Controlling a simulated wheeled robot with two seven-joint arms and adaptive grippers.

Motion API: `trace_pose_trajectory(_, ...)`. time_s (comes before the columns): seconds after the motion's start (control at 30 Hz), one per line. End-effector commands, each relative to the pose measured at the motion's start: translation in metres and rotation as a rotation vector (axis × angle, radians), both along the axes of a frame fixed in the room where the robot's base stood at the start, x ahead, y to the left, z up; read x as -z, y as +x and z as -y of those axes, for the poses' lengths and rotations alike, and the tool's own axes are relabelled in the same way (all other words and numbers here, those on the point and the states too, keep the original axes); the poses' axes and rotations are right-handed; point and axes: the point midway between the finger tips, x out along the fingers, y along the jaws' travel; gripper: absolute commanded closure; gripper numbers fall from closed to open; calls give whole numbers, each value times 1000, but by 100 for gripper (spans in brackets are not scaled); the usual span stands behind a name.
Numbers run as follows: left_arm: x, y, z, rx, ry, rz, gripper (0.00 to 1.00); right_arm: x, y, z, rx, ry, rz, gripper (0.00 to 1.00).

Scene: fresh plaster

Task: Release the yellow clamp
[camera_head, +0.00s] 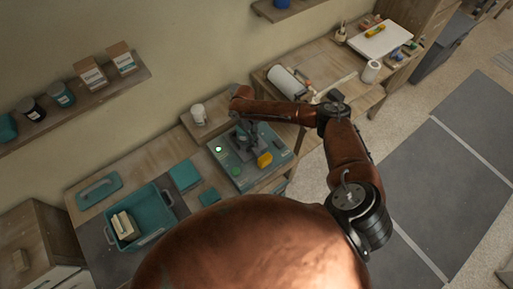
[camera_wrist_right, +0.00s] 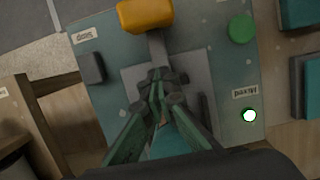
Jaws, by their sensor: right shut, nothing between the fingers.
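The yellow clamp handle (camera_head: 264,160) sits at the front right of a teal fixture board (camera_head: 272,139). In the right wrist view the same yellow handle (camera_wrist_right: 145,14) is at the top edge, joined to a grey metal arm. My right gripper (camera_head: 247,140) is low over the middle of the board, and its fingers (camera_wrist_right: 160,88) are shut and empty. They are over the grey plate beside the clamp, apart from the yellow handle. Whether the fingertips touch the plate cannot be told. My left gripper is not in view.
The board has a green button (camera_wrist_right: 242,29), a lit lamp (camera_wrist_right: 249,115) and a dark block (camera_wrist_right: 91,67). A white cup (camera_head: 198,113) stands behind it. A teal bin (camera_head: 160,205) stands to the left. A white paper roll (camera_head: 286,82) lies on the farther bench.

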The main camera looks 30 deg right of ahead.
Motion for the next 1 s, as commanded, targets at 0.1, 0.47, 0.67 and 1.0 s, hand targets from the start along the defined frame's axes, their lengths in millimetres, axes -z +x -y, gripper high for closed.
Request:
trace_pose_trajectory(0.1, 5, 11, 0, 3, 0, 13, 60, -25, 7, 1, 2, 0, 2, 100)
trace_pose_trajectory(0.47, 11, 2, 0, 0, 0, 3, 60, -70, 17, -1, 2, 0, 0, 100)
trace_pose_trajectory(0.67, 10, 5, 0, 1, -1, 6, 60, -73, 18, -1, 3, -1, 0, 100)
trace_pose_trajectory(1.0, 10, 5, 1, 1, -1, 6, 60, -72, 18, -1, 3, -1, 0, 100)
